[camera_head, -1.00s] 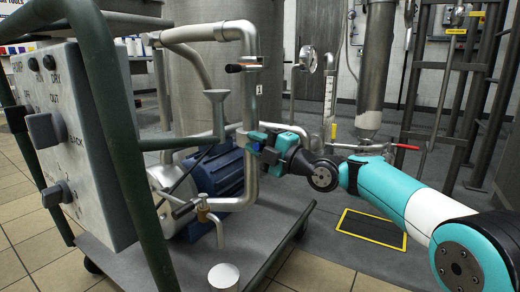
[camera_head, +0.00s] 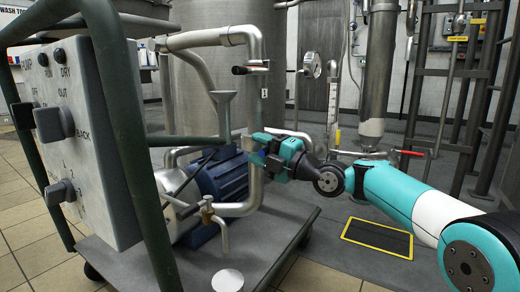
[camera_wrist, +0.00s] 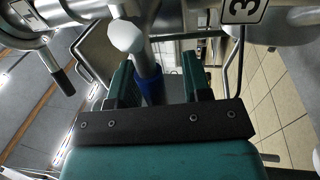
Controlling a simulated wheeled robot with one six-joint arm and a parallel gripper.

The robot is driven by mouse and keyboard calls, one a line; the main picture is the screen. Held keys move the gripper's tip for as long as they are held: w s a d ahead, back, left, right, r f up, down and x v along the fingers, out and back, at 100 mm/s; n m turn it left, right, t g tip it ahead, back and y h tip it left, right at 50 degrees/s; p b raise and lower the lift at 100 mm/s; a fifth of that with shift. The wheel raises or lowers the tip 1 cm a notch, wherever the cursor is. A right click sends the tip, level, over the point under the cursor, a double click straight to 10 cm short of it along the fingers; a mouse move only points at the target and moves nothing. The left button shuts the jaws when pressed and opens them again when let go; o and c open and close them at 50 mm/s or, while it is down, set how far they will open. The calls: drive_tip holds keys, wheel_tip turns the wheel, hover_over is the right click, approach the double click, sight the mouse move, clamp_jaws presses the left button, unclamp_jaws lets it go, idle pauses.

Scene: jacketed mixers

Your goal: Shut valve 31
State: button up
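My gripper (camera_head: 262,150) is at the vertical steel pipe (camera_head: 255,105) of the mixer skid. In the wrist view, its two fingers (camera_wrist: 158,85) are spread on either side of a slim lever with a blue sleeve (camera_wrist: 152,92) and a pale rounded end (camera_wrist: 127,37). A gap shows between the sleeve and the right finger. A tag (camera_wrist: 243,9), cut off by the frame edge, shows a 3; a small tag (camera_head: 264,93) on the pipe is too small to read. I cannot tell for certain which valve is 31.
A black-handled valve (camera_head: 241,70) sits higher on the pipe. A brass tap (camera_head: 207,210) is lower left, near the blue motor (camera_head: 222,178). A control box (camera_head: 75,140) and green frame stand left. A red-handled lever (camera_head: 412,154) is behind my arm.

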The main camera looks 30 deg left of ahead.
drive_tip(key=shift+w+d, duration=0.1)
drive_tip(key=shift+d, duration=0.05)
drive_tip(key=shift+d, duration=0.45)
drive_tip(key=p+v, duration=0.5)
drive_tip(key=v, duration=1.1)
drive_tip(key=shift+d+p, duration=0.2)
drive_tip(key=shift+p, duration=0.15)
drive_tip(key=shift+f, duration=0.15)
